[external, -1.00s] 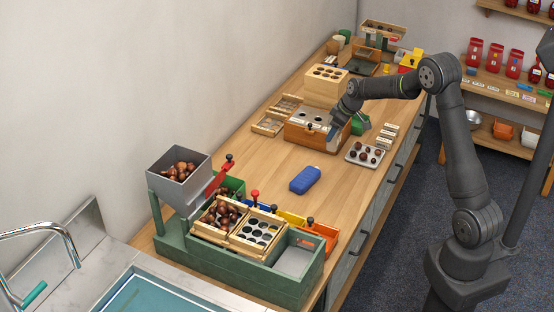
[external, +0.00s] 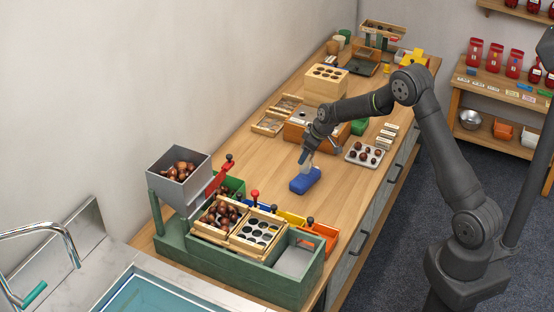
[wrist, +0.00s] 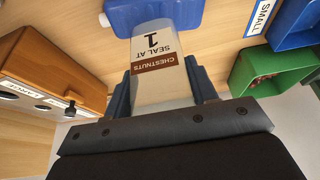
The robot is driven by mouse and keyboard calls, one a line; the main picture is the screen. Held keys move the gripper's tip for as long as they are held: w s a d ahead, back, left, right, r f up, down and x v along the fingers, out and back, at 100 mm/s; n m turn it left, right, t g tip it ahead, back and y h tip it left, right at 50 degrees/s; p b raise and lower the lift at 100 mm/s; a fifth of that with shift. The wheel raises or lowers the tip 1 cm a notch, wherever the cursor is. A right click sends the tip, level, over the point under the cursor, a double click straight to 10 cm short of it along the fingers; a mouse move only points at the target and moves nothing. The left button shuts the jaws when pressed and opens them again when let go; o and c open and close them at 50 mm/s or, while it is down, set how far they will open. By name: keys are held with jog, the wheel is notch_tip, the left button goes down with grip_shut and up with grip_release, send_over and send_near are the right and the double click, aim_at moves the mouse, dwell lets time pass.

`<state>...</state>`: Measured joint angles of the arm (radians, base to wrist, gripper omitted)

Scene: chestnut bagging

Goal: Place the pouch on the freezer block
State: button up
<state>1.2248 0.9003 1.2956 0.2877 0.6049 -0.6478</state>
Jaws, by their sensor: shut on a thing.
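The freezer block (external: 302,185) is a blue slab lying on the bare middle of the bench. It also shows at the top of the wrist view (wrist: 185,14). My gripper (external: 307,158) is right above it, pointing down. My gripper is shut on the pouch (wrist: 150,45), a pale packet with a brown band reading "CHESTNUTS". In the wrist view the pouch's far end overlaps the block. In the external view the pouch is a small pale patch at the block's upper side. I cannot tell whether they touch.
A wooden box (external: 296,134) stands behind my gripper, with a tray of chestnuts (external: 352,153) to the right. In front of the block are the green sorting stand (external: 225,268) and coloured bins, including an orange one (external: 328,236). Bench around the block is clear.

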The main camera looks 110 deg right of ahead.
jog(key=shift+f, duration=1.15)
jog(key=shift+f, duration=0.2)
jog(key=o, duration=1)
jog(key=shift+c, duration=0.2)
jog(key=v, duration=1.2)
jog(key=shift+r, duration=0.2)
